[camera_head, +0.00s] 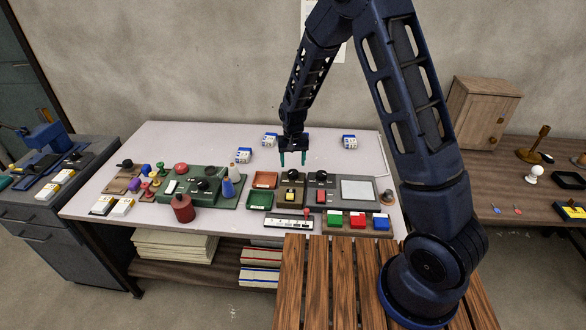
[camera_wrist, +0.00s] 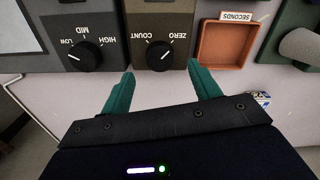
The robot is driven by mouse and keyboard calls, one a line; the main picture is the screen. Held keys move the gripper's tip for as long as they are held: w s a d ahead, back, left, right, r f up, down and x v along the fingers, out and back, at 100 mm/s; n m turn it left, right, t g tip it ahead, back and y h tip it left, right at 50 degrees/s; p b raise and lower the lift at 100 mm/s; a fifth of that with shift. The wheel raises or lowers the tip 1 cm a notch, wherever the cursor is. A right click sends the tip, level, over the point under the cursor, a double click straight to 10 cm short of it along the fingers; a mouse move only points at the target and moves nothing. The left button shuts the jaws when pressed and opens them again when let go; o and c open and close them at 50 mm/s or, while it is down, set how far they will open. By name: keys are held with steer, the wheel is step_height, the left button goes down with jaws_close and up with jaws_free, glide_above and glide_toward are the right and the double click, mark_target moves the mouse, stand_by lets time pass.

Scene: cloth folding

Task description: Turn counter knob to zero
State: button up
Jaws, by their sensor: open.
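The counter knob (camera_wrist: 160,56) is a round black dial on a dark olive panel, below upside-down labels COUNT and ZERO in the wrist view. In the head view the knob (camera_head: 293,174) sits at the back of the counter box (camera_head: 290,200), which has a yellow button. My gripper (camera_head: 293,160) hangs over that box. In the wrist view my gripper (camera_wrist: 160,70) is open and empty, its two teal fingers spread on either side of the knob. I cannot tell how far above it they are.
A second black knob (camera_wrist: 84,57), marked LOW, MID, HIGH, is close beside. An orange tray (camera_wrist: 226,43) marked SECONDS lies on the other side. Red, green and blue blocks (camera_head: 357,221) stand in front. The pale table (camera_head: 205,140) is mostly clear behind.

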mark_target(293, 172)
step_height(293, 172, up, 6)
steer(key=shift+f, duration=0.15)
stand_by(0.4)
